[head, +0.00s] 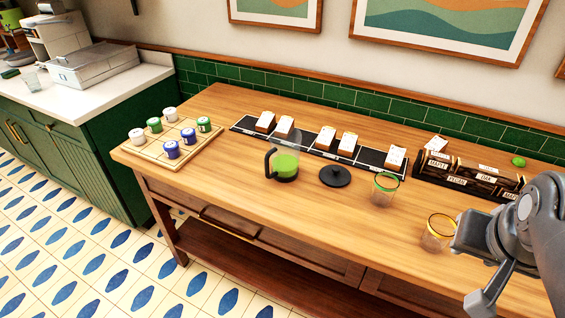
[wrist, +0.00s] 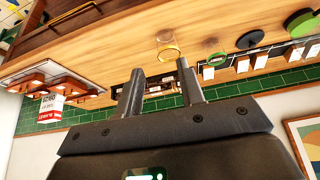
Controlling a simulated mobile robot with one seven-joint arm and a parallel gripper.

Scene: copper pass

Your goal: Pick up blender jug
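The blender jug (head: 285,164) is clear with green contents and a black handle on its left side. It stands upright on the wooden counter (head: 235,112), left of a round black lid (head: 335,176). In the wrist view the jug (wrist: 300,22) shows at the upper right edge, partly cut off, with the lid (wrist: 250,40) beside it. My gripper (wrist: 158,72) is open, with nothing between its fingers.
A green-rimmed glass (head: 384,190) and a yellow-rimmed glass (head: 438,232) stand between the lid and my arm. Behind the jug lies a black strip with several white-labelled wooden blocks (head: 325,138). A tray (head: 132,150) of small jars is at left. A labelled wooden rack (head: 470,176) stands right.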

